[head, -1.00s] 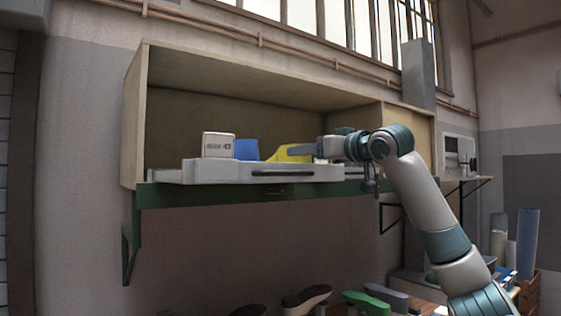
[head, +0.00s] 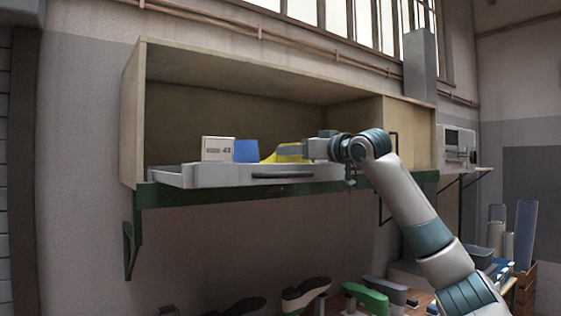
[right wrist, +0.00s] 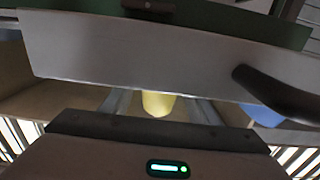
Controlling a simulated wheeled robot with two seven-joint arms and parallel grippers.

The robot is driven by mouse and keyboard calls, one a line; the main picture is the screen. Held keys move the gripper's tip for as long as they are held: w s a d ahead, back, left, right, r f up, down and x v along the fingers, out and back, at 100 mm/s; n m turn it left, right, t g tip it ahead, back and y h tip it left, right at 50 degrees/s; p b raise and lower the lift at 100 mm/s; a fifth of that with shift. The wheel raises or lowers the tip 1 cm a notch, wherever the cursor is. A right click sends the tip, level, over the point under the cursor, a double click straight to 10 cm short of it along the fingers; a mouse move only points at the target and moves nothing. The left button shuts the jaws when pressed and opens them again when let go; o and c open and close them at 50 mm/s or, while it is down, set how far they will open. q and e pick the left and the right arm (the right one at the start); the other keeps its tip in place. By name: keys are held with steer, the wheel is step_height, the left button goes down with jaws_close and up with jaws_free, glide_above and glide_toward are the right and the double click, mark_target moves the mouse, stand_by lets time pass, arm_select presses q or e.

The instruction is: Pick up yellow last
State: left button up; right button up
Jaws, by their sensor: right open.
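The yellow last (head: 268,158) is in the grey tray (head: 215,177) on the wall shelf, partly hidden by my right gripper (head: 284,150) and the tray's front wall. My right gripper is open, level with the last, its fingers over the tray. In the right wrist view, the yellow last (right wrist: 157,103) shows between the two spread fingers of my right gripper (right wrist: 160,108). No contact between fingers and last is visible. My left gripper is not in view.
A blue block-like thing (head: 246,150) and a white box marked 43 (head: 218,148) stand left of the last. The dark tray handle (right wrist: 275,92) is close in the right wrist view. Several shoe lasts, one green (head: 367,297), lie below.

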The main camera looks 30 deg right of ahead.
mark_target(276, 160)
steer(key=shift+w+r+p, duration=0.15)
steer(key=shift+w+p, duration=0.35)
steer(key=shift+w, duration=0.95)
steer(key=c, duration=1.3)
jaws_close()
